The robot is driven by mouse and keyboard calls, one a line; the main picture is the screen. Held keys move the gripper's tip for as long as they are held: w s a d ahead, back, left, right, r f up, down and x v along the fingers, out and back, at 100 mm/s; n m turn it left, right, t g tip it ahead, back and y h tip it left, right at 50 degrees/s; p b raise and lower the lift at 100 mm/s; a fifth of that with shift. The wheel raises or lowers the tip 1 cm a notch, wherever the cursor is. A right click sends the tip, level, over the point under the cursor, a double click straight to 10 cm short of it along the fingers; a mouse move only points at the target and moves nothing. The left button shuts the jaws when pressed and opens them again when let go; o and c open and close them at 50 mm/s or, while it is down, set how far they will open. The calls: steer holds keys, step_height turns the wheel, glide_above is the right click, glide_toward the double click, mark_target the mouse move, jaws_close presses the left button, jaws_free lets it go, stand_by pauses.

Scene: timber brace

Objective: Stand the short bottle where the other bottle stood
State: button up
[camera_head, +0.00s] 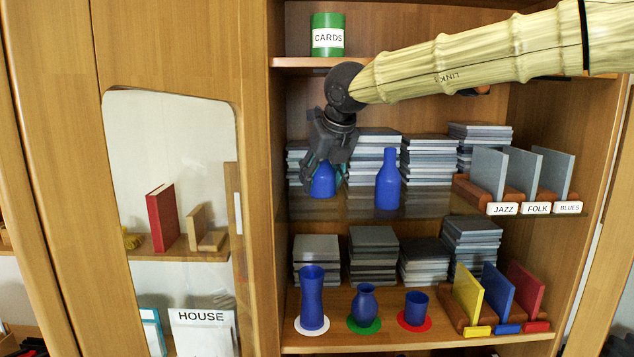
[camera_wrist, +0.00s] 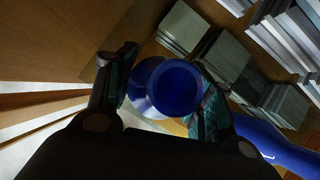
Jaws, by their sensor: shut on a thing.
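My gripper (camera_head: 324,166) is shut on a blue bottle (camera_head: 323,183), which I take for the short bottle, at the left of the middle glass shelf. The fingers hide its upper part in the head view. In the wrist view the held bottle (camera_wrist: 172,88) shows its round top between the two fingers. I cannot tell whether its base touches the shelf. Another blue bottle (camera_head: 388,183), with a clear neck, stands upright to the right of my gripper, apart from it. It also shows at the lower right of the wrist view (camera_wrist: 272,145).
Stacks of grey cases (camera_head: 428,162) stand behind the bottles. The JAZZ, FOLK and BLUES rack (camera_head: 515,196) is at the right. Below are blue vessels on white, green and red discs, including a tall vase (camera_head: 312,297). A green CARDS tin (camera_head: 328,35) stands above.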

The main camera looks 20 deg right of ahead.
mark_target(326, 162)
steer(key=shift+w+a+r+p, duration=0.15)
steer(key=shift+w+p, duration=0.25)
steer(key=shift+w, duration=0.55)
step_height(326, 162, down, 3)
steer(key=shift+w+r+p, duration=0.1)
steer(key=shift+r+p, duration=0.1)
steer(key=shift+p, duration=0.6)
steer(key=shift+f, duration=0.55)
steer(key=shift+f, duration=0.1)
steer(key=o, duration=1.1)
steer(key=shift+o, duration=0.2)
steer(key=b+v, duration=0.3)
steer(key=v, duration=0.9)
steer(key=shift+b, duration=0.35)
